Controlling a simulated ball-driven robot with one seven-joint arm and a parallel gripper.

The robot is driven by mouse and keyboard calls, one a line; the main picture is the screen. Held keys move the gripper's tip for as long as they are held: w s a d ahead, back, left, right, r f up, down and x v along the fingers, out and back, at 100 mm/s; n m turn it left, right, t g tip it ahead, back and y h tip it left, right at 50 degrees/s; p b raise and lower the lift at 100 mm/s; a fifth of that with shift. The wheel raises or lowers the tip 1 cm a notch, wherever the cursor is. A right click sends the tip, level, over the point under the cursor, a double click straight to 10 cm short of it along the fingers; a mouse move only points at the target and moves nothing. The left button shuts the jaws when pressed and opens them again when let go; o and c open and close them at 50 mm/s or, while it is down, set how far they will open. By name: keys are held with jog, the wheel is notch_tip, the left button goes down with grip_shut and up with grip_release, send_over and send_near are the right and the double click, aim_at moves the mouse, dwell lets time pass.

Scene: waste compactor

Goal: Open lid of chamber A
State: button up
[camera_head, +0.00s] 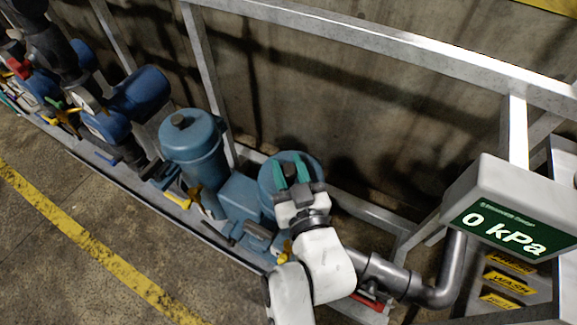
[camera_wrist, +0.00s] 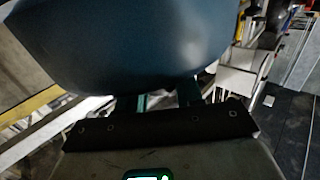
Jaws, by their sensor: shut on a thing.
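Two blue-teal chambers with rounded lids stand against the wall in the head view. I see no letter, so I cannot tell which is A. The left chamber (camera_head: 190,150) has its lid on, with a dark knob on top. My gripper (camera_head: 291,168) is at the top of the right chamber's lid (camera_head: 268,181), its green fingers on either side of a dark knob, shut on it. My wrist hides much of this chamber. In the wrist view a large blue curved surface (camera_wrist: 130,45) fills the top, close to my fingers (camera_wrist: 165,98). Whether the lid is seated or raised is unclear.
A pressure display (camera_head: 510,215) reading 0 kPa stands at the right, above a grey pipe (camera_head: 435,290). A metal frame rail (camera_head: 390,50) runs behind the chambers. Blue pumps (camera_head: 135,95) stand at the left. The floor (camera_head: 60,260) at front left is clear.

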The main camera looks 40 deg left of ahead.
jog(key=shift+r, duration=0.1)
grip_shut()
jog(key=shift+r, duration=0.15)
